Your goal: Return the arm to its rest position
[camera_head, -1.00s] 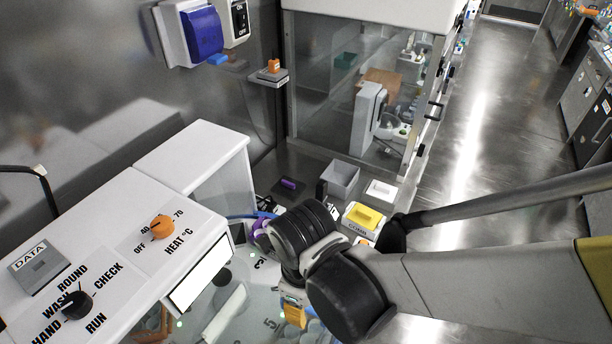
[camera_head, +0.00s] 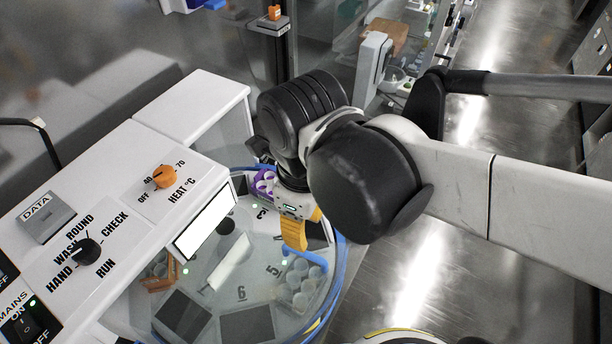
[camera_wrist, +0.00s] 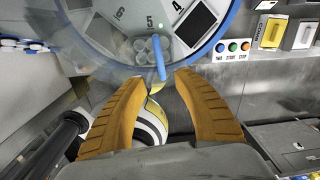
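My arm's black wrist joint and pale link reach in from the right in the head view, above the round carousel. My gripper (camera_head: 294,236) points down with its orange fingers over the carousel's right side. In the wrist view my gripper (camera_wrist: 160,77) has its two orange fingers spread apart with nothing held between them. The carousel's blue rim (camera_wrist: 225,22) and a blue handle (camera_wrist: 158,58) by a clear tube rack (camera_wrist: 152,50) at number 5 lie beyond the fingertips. Part of the carousel is hidden by my arm in the head view.
The white control console (camera_head: 125,190) with orange and black knobs stands left of the carousel (camera_head: 342,255). A purple rack (camera_head: 265,182) sits near number 3. Open floor (camera_head: 405,285) lies to the right.

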